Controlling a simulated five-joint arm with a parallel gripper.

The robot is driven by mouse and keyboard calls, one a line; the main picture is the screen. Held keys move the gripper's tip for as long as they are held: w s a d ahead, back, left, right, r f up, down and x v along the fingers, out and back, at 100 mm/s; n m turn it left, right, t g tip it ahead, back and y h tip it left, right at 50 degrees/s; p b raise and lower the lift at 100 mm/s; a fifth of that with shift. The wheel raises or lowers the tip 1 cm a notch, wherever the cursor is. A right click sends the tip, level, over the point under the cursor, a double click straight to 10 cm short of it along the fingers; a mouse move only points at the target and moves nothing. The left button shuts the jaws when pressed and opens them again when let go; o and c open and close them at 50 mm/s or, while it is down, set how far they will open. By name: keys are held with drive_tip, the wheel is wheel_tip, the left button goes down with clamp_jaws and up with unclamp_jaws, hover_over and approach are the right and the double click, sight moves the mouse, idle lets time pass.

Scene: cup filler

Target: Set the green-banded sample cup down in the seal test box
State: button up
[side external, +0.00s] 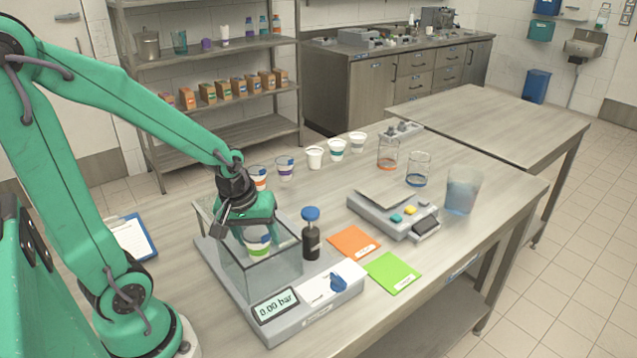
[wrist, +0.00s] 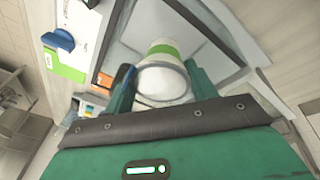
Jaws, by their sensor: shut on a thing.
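The green-banded sample cup (side external: 258,246) is white with a green band and stands upright inside or just over the seal test box. It also shows in the wrist view (wrist: 163,78), between my two fingers. My gripper (side external: 250,225) is shut on the cup from above. The seal test box (side external: 285,272) has clear walls on a grey base with a display (side external: 275,306) reading 0.00 bar. Whether the cup's bottom touches the box floor cannot be told.
A dark bottle with a blue cap (side external: 311,238) stands just right of the box. Orange (side external: 353,243) and green (side external: 392,273) cards lie further right, beside a grey device (side external: 385,214). Several cups (side external: 315,157) stand in a row behind. A blue-tinted beaker (side external: 462,191) stands at the right.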

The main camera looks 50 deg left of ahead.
drive_tip(key=o, duration=1)
drive_tip(key=shift+r, duration=0.15)
drive_tip(key=shift+v, duration=1.1)
drive_tip(key=v, duration=1)
drive_tip(key=shift+r, duration=0.4)
drive_tip(key=shift+d, duration=0.15)
drive_tip(key=d+m+t, duration=0.1)
drive_tip(key=m, duration=0.2)
drive_tip(key=s+d+r+m+t, duration=0.1)
drive_tip(key=d+m, duration=0.1)
drive_tip(key=m, duration=0.1)
drive_tip(key=d+m, duration=0.2)
drive_tip(key=m, duration=0.1)
drive_tip(key=shift+s+d+r+m+t+h, duration=0.2)
drive_tip(key=shift+s+d+m+t+h, duration=0.1)
drive_tip(key=shift+t, duration=0.1)
